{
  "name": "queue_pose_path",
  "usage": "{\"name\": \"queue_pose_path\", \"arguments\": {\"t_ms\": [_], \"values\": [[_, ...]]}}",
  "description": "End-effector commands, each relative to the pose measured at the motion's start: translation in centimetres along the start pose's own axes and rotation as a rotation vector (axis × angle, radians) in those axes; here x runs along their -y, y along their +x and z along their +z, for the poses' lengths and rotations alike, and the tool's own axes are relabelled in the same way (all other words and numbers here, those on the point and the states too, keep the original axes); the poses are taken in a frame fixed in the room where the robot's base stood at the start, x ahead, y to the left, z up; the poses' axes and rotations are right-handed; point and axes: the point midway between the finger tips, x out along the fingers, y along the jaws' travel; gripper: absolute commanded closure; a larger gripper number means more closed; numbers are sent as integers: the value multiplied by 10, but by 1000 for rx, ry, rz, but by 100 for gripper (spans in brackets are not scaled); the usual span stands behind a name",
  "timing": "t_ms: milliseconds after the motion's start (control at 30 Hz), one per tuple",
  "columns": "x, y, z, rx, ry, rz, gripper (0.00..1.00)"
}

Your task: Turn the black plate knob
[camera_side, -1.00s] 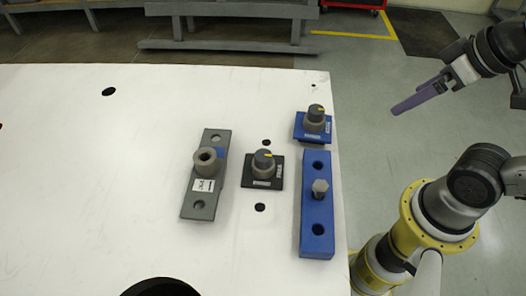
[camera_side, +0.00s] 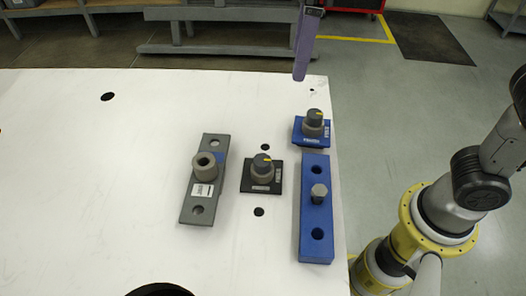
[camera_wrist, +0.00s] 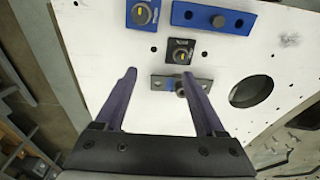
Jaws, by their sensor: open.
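The black plate knob (camera_side: 263,167) is a grey knob with a yellow mark on a small black square plate (camera_side: 248,185), in the middle of the parts on the white table. It also shows in the wrist view (camera_wrist: 180,55), beyond my fingertips. My gripper (camera_side: 301,76) has purple fingers and hangs above the table's far right edge, well behind and above the knob. In the wrist view my gripper (camera_wrist: 160,80) is open and empty, with two fingers spread wide.
A similar knob on a blue plate (camera_side: 313,126) stands behind right. A long blue bar (camera_side: 316,250) with a hex bolt lies to the right. A grey bar (camera_side: 196,192) with a round socket lies to the left. The white table (camera_side: 80,200) is clear further left and has several holes.

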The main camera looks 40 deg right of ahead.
Motion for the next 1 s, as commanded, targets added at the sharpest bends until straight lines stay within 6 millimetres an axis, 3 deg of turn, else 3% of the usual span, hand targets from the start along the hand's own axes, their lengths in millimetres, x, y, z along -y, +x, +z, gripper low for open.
{"name": "queue_pose_path", "arguments": {"t_ms": [100,200,467,1000], "values": [[27,20,-34,43,-92,-18,28],[45,36,-45,78,-141,-27,28],[57,54,-45,98,-171,-32,28],[58,152,-34,99,-169,-32,28]]}}
